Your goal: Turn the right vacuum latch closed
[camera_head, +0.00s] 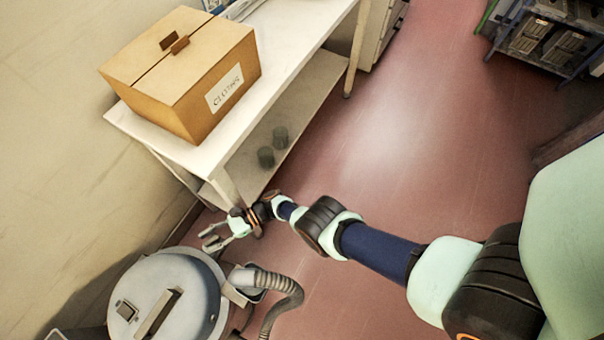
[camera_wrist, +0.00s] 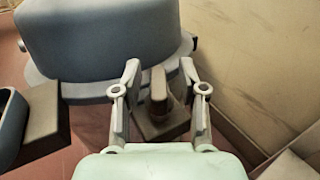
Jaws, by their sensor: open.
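The grey vacuum (camera_head: 170,295) stands on the floor at the lower left of the head view. Its rounded tank (camera_wrist: 110,40) fills the upper left of the wrist view. A brownish-grey latch (camera_wrist: 158,100) sticks out from the tank's side, between my gripper's fingers in the picture. My gripper (camera_wrist: 160,80) is open, with a finger on either side of the latch; I cannot tell whether either touches it. In the head view my gripper (camera_head: 212,236) is just above the vacuum at its far side. The latch cannot be made out there.
A corrugated hose (camera_head: 285,290) curves from the vacuum's right side. A white table (camera_head: 165,137) with a cardboard box (camera_head: 185,75) stands beyond my gripper. The wall (camera_wrist: 260,60) is close on the right in the wrist view. Open red floor (camera_head: 400,140) lies to the right.

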